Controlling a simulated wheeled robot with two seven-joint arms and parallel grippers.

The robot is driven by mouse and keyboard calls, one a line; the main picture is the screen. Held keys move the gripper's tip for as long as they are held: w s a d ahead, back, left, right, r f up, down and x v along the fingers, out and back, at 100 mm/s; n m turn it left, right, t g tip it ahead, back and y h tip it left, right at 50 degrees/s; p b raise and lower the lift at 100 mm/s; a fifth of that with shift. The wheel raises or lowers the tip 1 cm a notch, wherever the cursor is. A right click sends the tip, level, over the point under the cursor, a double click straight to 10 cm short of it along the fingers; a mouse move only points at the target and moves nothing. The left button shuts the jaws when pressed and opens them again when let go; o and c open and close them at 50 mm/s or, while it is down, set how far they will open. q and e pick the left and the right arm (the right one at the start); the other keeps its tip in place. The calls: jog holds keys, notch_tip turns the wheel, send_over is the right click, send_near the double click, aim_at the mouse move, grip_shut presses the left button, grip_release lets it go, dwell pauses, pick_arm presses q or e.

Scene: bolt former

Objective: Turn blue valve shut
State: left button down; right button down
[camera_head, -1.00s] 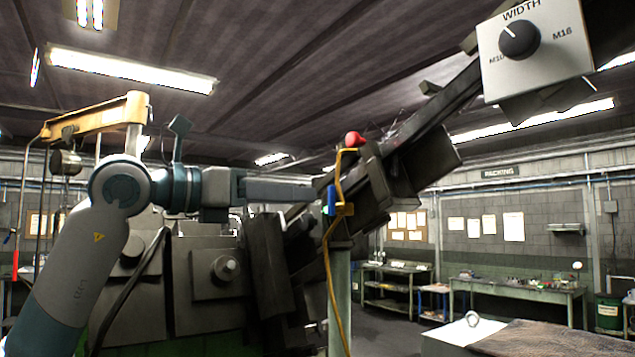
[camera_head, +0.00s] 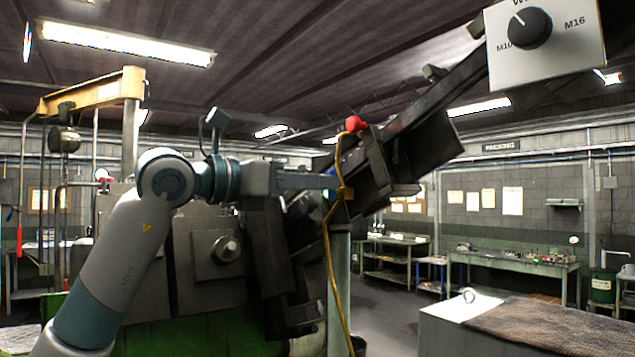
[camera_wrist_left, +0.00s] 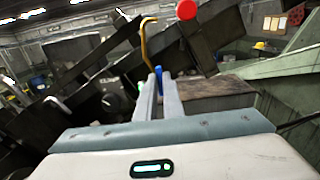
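The blue valve (camera_head: 332,173) is a small blue handle beside a yellow pipe on the dark machine, in the middle of the head view. My left gripper (camera_head: 326,182) reaches it from the left, and its fingers cover part of the handle. In the left wrist view the blue valve (camera_wrist_left: 158,78) shows upright between the tips of my left gripper (camera_wrist_left: 158,80). The fingers are close together and the blue handle fills the narrow gap, so the gripper looks shut on it. The valve's lower part is hidden. My right gripper is not in view.
A red knob (camera_head: 356,123) sits just above the valve, close to the yellow pipe (camera_head: 329,250). Dark machine blocks (camera_head: 385,175) crowd the right side. A width dial panel (camera_head: 545,45) hangs at upper right. A worktable (camera_head: 445,312) stands at lower right.

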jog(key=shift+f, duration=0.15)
